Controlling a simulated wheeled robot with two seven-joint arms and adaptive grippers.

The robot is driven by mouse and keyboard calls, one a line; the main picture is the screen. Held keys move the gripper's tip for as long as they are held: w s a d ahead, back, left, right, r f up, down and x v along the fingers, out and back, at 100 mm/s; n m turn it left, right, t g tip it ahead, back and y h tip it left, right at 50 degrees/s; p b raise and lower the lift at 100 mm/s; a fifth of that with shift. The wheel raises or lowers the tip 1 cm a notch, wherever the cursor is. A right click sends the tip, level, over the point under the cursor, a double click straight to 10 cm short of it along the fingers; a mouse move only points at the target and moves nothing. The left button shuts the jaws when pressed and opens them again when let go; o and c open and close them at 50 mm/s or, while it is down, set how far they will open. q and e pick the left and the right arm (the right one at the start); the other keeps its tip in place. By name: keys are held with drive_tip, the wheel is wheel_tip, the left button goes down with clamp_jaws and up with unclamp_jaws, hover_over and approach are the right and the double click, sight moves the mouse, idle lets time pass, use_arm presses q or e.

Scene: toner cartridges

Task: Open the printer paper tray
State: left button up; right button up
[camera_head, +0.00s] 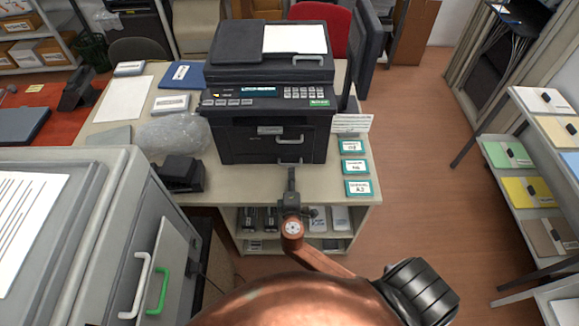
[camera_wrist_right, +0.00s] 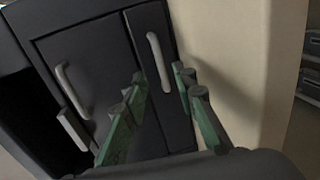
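The black printer (camera_head: 265,110) stands on the beige table. Its front has a handle in the upper part and a paper tray (camera_head: 270,156) with a pale handle (camera_head: 291,160) near the bottom. My right gripper (camera_head: 291,174) is just in front of the tray, at the table's front side. In the right wrist view, which is turned sideways, the green fingers (camera_wrist_right: 161,76) are apart with nothing between them. The tray handle (camera_wrist_right: 158,62) lies just beyond the fingertips, and the tray looks closed. My left gripper is not in view.
Labelled boxes (camera_head: 357,166) stand right of the printer on the table (camera_head: 235,187). A black device (camera_head: 181,172) and crumpled plastic (camera_head: 172,133) lie to the left. Open floor (camera_head: 425,140) lies to the right.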

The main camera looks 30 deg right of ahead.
drive_tip(key=x, duration=0.4)
drive_tip(key=shift+w+f, duration=0.1)
drive_tip(key=shift+w+d, duration=0.25)
drive_tip(key=shift+w, duration=0.1)
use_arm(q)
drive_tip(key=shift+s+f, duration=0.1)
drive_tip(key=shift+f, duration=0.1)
use_arm(e)
clamp_jaws()
